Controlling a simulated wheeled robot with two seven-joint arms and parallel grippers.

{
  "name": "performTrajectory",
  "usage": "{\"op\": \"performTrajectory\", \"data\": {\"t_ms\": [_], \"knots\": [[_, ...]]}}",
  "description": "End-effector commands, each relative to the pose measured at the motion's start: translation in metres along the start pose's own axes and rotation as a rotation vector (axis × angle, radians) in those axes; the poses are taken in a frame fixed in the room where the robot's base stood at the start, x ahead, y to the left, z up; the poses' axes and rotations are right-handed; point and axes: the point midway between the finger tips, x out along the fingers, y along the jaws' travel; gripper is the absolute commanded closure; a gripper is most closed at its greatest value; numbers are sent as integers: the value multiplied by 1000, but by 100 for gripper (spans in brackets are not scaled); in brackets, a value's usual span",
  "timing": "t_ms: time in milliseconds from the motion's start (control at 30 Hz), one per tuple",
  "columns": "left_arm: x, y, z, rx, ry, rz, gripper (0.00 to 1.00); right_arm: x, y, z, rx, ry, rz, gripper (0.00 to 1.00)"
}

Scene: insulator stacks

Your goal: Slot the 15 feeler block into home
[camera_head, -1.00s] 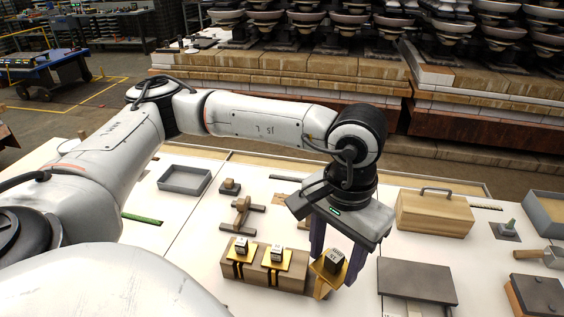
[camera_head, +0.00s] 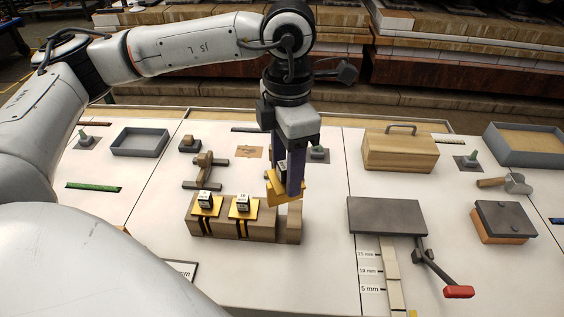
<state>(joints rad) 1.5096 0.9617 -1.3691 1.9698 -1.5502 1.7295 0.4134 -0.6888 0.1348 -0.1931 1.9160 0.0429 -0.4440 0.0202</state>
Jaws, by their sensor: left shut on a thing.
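My left gripper (camera_head: 286,182) points down with its purple fingers shut on a feeler block with a yellow plate (camera_head: 284,195) and a dark cube. The block looks tilted, and a finger hides most of its cube, so its number cannot be read. It is over the right end of the wooden rack (camera_head: 268,232); whether it touches the rack cannot be told. Two similar yellow feeler blocks sit in the rack, a left one (camera_head: 206,211) and a middle one (camera_head: 240,214), each with a dark, white-topped cube. My right gripper is out of view.
Right of the rack are a dark plate (camera_head: 386,215), a stepped gauge marked in mm (camera_head: 392,278) and a red-handled tool (camera_head: 458,292). A wooden T-shaped piece (camera_head: 203,172) stands behind the rack. A wooden box (camera_head: 400,152) and grey tray (camera_head: 140,142) are farther back.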

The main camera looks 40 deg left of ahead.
Motion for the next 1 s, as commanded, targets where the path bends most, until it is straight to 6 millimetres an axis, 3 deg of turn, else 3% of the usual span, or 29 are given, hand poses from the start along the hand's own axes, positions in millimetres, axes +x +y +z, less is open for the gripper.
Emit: {"op": "performTrajectory", "data": {"t_ms": [200,400,600,1000], "knots": [[2,14,1,-614,-3,-3,66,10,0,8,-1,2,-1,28],[1,20,0,-996,0,-8,66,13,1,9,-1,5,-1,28],[0,23,0,-1138,1,-9,66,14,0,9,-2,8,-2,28],[0,23,1,-1144,1,-10,66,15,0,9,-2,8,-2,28]]}}
